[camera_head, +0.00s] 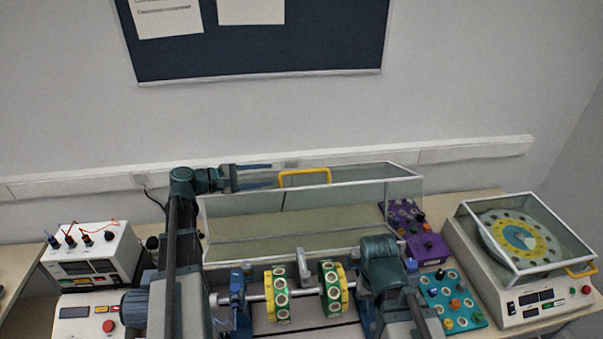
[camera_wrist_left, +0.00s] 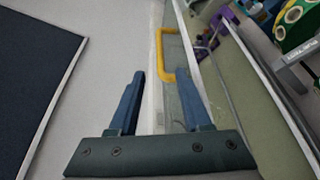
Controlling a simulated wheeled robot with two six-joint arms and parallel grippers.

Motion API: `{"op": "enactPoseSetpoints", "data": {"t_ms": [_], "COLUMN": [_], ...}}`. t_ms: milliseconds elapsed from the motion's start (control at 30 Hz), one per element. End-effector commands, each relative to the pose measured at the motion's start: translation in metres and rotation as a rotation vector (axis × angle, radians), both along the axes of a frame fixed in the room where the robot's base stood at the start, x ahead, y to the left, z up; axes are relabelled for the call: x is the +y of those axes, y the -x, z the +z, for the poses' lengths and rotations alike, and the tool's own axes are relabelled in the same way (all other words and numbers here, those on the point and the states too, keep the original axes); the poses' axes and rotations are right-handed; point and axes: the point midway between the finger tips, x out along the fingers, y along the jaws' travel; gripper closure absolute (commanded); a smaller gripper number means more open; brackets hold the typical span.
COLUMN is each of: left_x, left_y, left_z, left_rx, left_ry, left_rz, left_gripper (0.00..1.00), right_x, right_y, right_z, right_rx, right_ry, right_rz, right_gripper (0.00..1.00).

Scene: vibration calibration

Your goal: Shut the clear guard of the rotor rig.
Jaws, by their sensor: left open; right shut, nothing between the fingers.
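The rotor rig's clear guard (camera_head: 222,222) stands open, tipped back behind the shaft, with a pale frame. Its yellow handle (camera_head: 304,174) is on the upper edge; the handle also shows in the left wrist view (camera_wrist_left: 160,52). The rotor (camera_head: 305,292), a shaft with green-and-yellow discs, lies uncovered in front. My left gripper (camera_head: 272,175) is open and empty, just left of the handle. In the left wrist view its fingers (camera_wrist_left: 160,75) point toward the handle, whose near end appears close to the right fingertip; contact cannot be told. My right gripper is not visible; only its arm shows.
A balancer with its own clear lid and yellow handle (camera_head: 582,271) stands at right. A teal tray of knobs (camera_head: 470,318) and a purple tray (camera_head: 425,247) sit between. A white instrument box (camera_head: 92,255) stands at left. The wall and rail (camera_head: 90,185) are close behind the guard.

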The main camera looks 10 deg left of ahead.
Motion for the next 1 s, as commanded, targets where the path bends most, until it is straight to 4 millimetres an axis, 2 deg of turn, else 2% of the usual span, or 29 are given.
{"op": "enactPoseSetpoints", "data": {"t_ms": [300, 500, 700, 1000], "left_x": [-0.049, -0.073, -0.088, -0.092], "left_y": [-0.042, -0.063, -0.075, -0.078], "left_z": [-0.018, -0.025, -0.028, -0.028], "left_rx": [0.001, 0.000, 0.000, -0.001], "left_ry": [-0.001, -0.001, -0.001, -0.001], "left_rz": [-0.003, -0.002, -0.001, 0.001], "left_gripper": [0.52, 0.52, 0.52, 0.52], "right_x": [0.000, 0.000, 0.000, 0.000], "right_y": [0.000, 0.000, 0.000, 0.000], "right_z": [-0.017, -0.024, -0.028, -0.028], "right_rx": [-0.001, -0.001, -0.001, -0.001], "right_ry": [0.000, 0.001, 0.001, 0.001], "right_rz": [-0.001, 0.001, 0.002, 0.003], "right_gripper": [1.00, 1.00, 1.00, 1.00]}}
